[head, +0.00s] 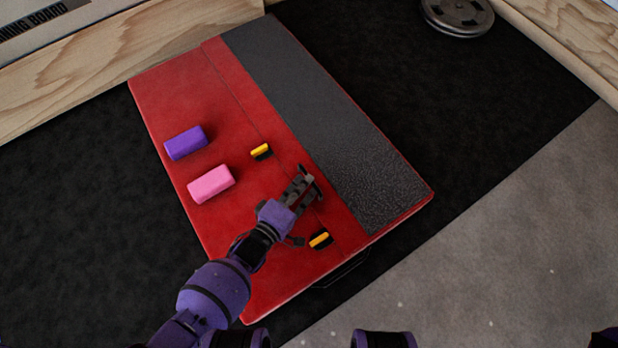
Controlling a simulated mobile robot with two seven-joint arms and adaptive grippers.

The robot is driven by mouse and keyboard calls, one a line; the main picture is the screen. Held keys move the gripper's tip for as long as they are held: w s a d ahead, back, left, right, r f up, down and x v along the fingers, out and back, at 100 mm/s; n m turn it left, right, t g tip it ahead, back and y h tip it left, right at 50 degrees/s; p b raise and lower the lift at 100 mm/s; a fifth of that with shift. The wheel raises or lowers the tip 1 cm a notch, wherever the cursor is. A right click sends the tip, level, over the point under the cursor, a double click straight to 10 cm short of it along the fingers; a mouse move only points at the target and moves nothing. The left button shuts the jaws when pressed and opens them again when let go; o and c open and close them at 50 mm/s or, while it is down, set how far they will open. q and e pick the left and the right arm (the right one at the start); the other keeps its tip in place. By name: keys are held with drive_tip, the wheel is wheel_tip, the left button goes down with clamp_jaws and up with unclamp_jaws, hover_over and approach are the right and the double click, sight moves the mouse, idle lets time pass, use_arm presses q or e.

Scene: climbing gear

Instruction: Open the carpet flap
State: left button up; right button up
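A red crash pad (165,95) lies flat, with a dark grey carpet strip (310,110) along its right side. The carpet flap looks closed, lying flat, with a seam on the red to its left. Two yellow-and-black tabs sit near the seam, an upper one (261,152) and a lower one (320,239). My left gripper (309,181) is over the pad between the two tabs, close to the carpet's left edge. Its fingers look apart, with nothing visible between them. I cannot tell whether it touches the pad. My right gripper is out of view.
A purple block (185,143) and a pink block (211,184) lie on the pad's left part. Weight plates (458,14) lie at the top right. Wooden boards (110,60) border the top left. Black matting (440,110) around the pad is mostly clear.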

use_arm(q)
drive_tip(key=shift+b+x, duration=0.55)
drive_tip(key=shift+x, duration=0.85)
clamp_jaws()
